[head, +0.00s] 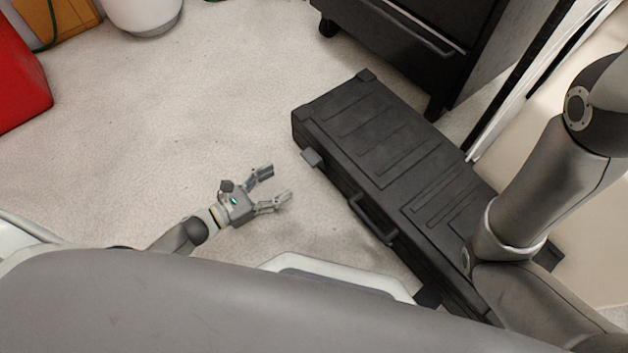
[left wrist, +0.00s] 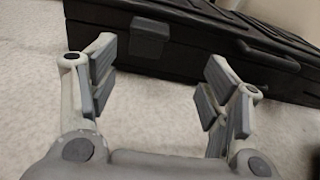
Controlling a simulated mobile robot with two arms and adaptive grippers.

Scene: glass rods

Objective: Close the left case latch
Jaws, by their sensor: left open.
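A long black case (head: 385,150) lies shut-lidded on the floor. Its left latch (head: 312,157), a grey tab, sticks outward from the front edge near the left end. The latch also shows in the left wrist view (left wrist: 149,40), just beyond the fingers. My left gripper (head: 278,186) is open and empty, left of the case front and short of the latch. In the left wrist view its two fingers (left wrist: 162,78) are spread, with the latch ahead between them, left of the middle. My right arm covers the case's right end; I do not see its gripper.
A carry handle (head: 372,219) is on the case front, and a second latch (head: 428,297) sticks out further right. A black wheeled cabinet (head: 415,40) stands behind. A red box (head: 20,80) is at the far left. The floor left of the case is clear.

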